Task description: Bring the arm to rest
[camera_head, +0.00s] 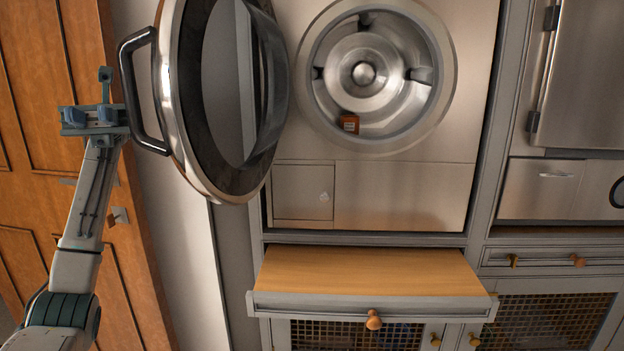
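My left arm comes up from the lower left. Its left gripper (91,115) is raised beside the round machine door (174,120), just left of the door's dark bar handle (135,92). Its two blue fingers stand apart with nothing seen between them. It does not appear to hold the handle, though the gap in depth is hard to judge. The door stands swung open to the left. My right gripper is not in view.
The steel drum (364,115) is open, with a small orange-brown box (349,123) low inside. Below, a drawer or pull-out shelf with a wooden top (365,270) sticks out. A wooden door (35,150) stands behind my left arm. Cabinets (560,190) line the right.

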